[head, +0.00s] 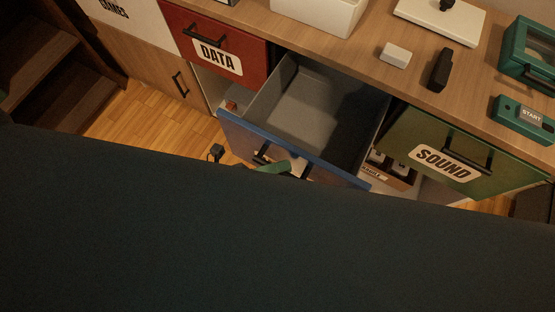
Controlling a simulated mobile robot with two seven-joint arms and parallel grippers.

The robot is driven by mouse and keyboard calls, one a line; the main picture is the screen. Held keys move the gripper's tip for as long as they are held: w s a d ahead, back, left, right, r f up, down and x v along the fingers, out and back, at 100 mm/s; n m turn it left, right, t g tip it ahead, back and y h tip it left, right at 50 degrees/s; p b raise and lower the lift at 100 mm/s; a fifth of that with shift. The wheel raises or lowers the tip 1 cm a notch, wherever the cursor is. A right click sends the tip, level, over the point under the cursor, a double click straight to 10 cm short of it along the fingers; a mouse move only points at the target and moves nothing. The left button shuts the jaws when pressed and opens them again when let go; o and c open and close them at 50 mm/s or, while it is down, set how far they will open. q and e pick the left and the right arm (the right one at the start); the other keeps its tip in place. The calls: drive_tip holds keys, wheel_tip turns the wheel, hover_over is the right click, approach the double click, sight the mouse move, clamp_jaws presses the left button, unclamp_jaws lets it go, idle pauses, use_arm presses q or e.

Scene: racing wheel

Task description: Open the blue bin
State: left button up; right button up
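The blue bin (349,181) is a drawer in the middle of the cabinet. It is pulled out, and its grey inside shows, empty as far as I can see. Its black handle (262,154) is on the front panel, partly hidden. A small part of my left gripper (272,167) shows at the front panel, close to the handle. Most of it is hidden behind my own dark body, so I cannot tell whether its fingers are open or shut. My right gripper is not in view.
A red DATA bin (240,48) is left of the blue bin, and a green SOUND bin (493,169) is right of it. The wooden countertop (350,40) above holds a white box, a black object and a green START box (512,122). Bare wood floor shows at left.

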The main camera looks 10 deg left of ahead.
use_arm(q)
drive_tip(key=shift+o, duration=0.4)
drive_tip(key=b+v, duration=0.1)
drive_tip(key=v, duration=0.6)
drive_tip(key=shift+s+a, duration=0.25)
drive_tip(key=shift+a, duration=0.1)
